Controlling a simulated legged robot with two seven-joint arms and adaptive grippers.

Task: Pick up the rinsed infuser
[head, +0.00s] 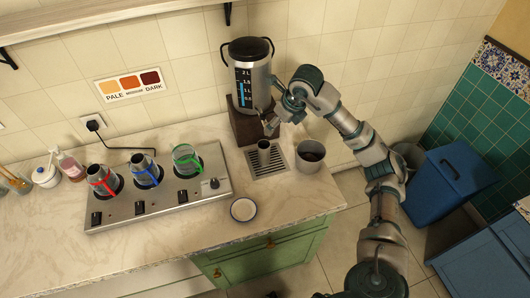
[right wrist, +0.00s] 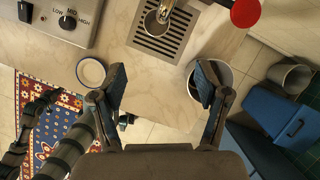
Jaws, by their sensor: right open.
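A small dark metal cup-like piece, which looks like the infuser (head: 264,145), stands on the slatted drip tray (head: 281,166) below the samovar (head: 249,78). In the right wrist view a round metal piece (right wrist: 155,27) shows over the drip tray (right wrist: 160,45), at the top of the picture; its lower part and the tap are hard to separate.
A metal pot (head: 309,160) stands right of the tray, near the counter edge. A white saucer (head: 243,209) lies in front. The warmer (head: 156,200) at left holds glass vessels with red, blue and green bands. A blue bin (head: 448,178) is on the floor.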

